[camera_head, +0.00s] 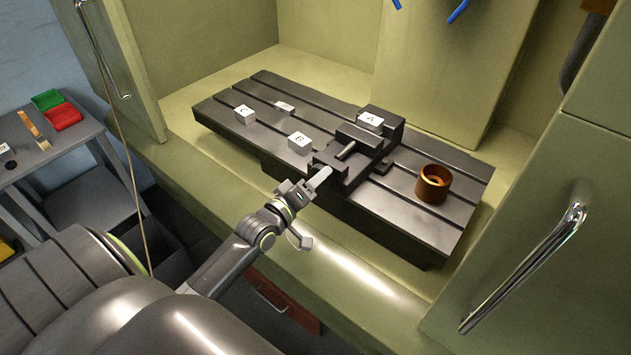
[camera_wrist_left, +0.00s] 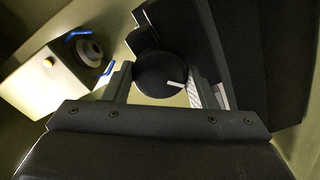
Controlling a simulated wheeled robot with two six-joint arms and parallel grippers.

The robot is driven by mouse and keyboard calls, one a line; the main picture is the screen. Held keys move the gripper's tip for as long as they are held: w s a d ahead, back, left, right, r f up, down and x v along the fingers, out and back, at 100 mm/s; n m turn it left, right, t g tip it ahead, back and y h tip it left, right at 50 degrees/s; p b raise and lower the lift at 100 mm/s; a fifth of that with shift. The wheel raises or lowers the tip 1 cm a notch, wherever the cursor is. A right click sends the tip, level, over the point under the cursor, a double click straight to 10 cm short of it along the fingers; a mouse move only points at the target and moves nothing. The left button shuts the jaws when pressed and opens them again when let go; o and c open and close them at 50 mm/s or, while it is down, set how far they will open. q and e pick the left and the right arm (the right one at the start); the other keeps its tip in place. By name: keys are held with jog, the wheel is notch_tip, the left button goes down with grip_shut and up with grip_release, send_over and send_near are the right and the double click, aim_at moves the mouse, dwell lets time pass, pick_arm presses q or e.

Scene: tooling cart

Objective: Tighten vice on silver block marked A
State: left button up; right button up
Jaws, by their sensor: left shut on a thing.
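The dark vice (camera_head: 352,152) stands on the slotted machine table. The silver block marked A (camera_head: 371,122) sits at the vice's far end, between its jaws; I cannot tell whether both jaws touch it. My left gripper (camera_head: 316,182) is at the vice's near end. In the left wrist view, its two fingers (camera_wrist_left: 160,84) are shut on the round black vice knob (camera_wrist_left: 162,72), one on each side. The knob has a white mark at its lower right. In the head view the gripper hides the knob. My right gripper is in neither view.
Blocks marked C (camera_head: 245,115) and B (camera_head: 300,142) and a small pale piece (camera_head: 284,107) lie on the table (camera_head: 420,222) left of the vice. A copper-coloured ring (camera_head: 433,184) stands to its right. Blue nozzles (camera_head: 458,11) hang above. A door handle (camera_head: 528,268) juts out at right.

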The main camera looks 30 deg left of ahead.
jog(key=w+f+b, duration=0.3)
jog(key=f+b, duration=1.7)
jog(key=b, duration=0.3)
pick_arm(q)
jog(key=n+b, duration=0.8)
jog(key=n, duration=0.8)
jog(key=shift+b, duration=0.3)
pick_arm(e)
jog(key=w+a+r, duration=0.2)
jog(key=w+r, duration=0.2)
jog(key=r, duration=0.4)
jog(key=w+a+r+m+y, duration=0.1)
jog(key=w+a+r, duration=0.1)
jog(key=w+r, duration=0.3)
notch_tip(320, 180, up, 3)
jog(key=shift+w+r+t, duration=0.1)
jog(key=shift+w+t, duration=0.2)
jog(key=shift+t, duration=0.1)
